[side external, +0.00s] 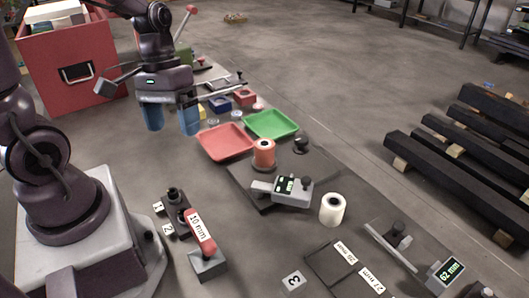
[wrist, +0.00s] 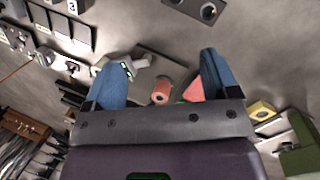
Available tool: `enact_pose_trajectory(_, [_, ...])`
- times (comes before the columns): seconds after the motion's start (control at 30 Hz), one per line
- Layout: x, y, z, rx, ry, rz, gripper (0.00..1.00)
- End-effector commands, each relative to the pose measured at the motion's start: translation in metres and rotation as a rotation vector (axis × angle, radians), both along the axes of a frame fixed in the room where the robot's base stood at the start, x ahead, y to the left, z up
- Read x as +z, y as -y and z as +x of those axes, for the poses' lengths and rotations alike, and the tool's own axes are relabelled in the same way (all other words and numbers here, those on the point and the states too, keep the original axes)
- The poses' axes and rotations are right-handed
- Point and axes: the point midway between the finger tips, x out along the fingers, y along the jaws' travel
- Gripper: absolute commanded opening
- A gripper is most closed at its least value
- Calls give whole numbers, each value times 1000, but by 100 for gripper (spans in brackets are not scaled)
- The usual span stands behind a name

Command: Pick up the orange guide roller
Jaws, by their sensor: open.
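The orange guide roller (side external: 264,153) stands upright on a dark plate (side external: 242,183), behind a grey device with a small screen. It also shows in the wrist view (wrist: 161,91), between my two fingers and beyond them. My gripper (side external: 172,120) has blue fingers and is open and empty. It hangs in the air to the left of the roller in the side view, clearly apart from it. In the wrist view my gripper (wrist: 165,75) has its fingers spread wide.
The grey device (side external: 281,190) and a white roller (side external: 332,209) stand near the orange roller. A red tray (side external: 225,142) and a green tray (side external: 270,124) lie behind it. A dark knob (side external: 300,145) is to its right. A red-handled tool (side external: 203,242) stands in front.

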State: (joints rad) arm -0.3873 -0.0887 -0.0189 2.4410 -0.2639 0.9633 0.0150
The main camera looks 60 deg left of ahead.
Motion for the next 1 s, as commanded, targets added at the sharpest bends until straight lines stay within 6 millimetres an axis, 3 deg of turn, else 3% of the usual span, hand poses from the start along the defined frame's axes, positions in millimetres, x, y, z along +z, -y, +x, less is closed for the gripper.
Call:
enact_pose_trajectory(0.1, [-31,3,-1,182,-156,-196,81])
enact_pose_trajectory(0.27, [-62,12,4,445,-315,-484,81])
enact_pose_trajectory(0.53, [-110,11,36,962,-456,-1020,81])
enact_pose_trajectory(0.67, [-136,-4,57,1239,-439,-1269,81])
enact_pose_trajectory(0.8, [-167,-31,76,1534,-332,-1489,81])
enact_pose_trajectory(1.0, [-175,-67,98,1706,-113,-1605,81])
